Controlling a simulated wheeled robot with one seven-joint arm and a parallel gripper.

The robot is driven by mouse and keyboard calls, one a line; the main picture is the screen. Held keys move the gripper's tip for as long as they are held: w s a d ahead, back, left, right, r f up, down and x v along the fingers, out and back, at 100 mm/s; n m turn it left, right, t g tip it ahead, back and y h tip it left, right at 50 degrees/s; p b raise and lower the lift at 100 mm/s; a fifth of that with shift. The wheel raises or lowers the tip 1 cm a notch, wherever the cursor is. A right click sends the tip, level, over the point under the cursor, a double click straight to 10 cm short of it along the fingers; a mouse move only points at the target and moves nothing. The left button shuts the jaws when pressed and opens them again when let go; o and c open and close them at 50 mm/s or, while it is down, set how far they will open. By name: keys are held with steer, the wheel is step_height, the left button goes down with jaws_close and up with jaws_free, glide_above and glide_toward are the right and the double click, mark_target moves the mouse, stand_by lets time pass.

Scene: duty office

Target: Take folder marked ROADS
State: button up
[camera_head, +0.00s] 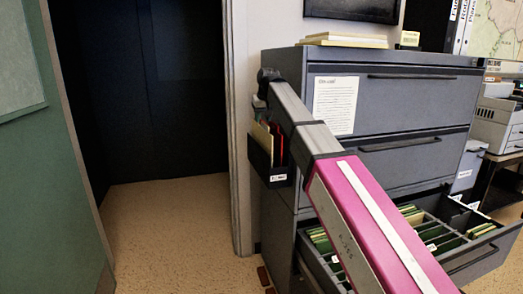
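My arm reaches from the lower right across the cabinet, and its dark far end, with my gripper (262,92), is at the cabinet's upper left side. The fingers are too small and dark to read. Just below it, a black holder (262,168) on the cabinet's side holds upright folders, a cream one (262,138) and a red one (278,145) among them. The open drawer (488,252) holds several green hanging folders (430,232) with white tabs. My arm hides part of this drawer. I cannot read ROADS on any folder, and the small labels are illegible.
The grey filing cabinet (420,105) has a paper notice (335,105) on its front and stacked folders (345,40) on top. A dark doorway (140,90) is left of it, with a green panel (45,190) at far left. A printer (497,120) stands at right. Floor before the doorway is clear.

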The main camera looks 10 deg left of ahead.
mark_target(262, 128)
steer(key=shift+x, duration=2.7)
steer(key=shift+w+d+r, duration=0.1)
steer(key=shift+w+d, duration=0.05)
steer(key=shift+w, duration=0.05)
jaws_close()
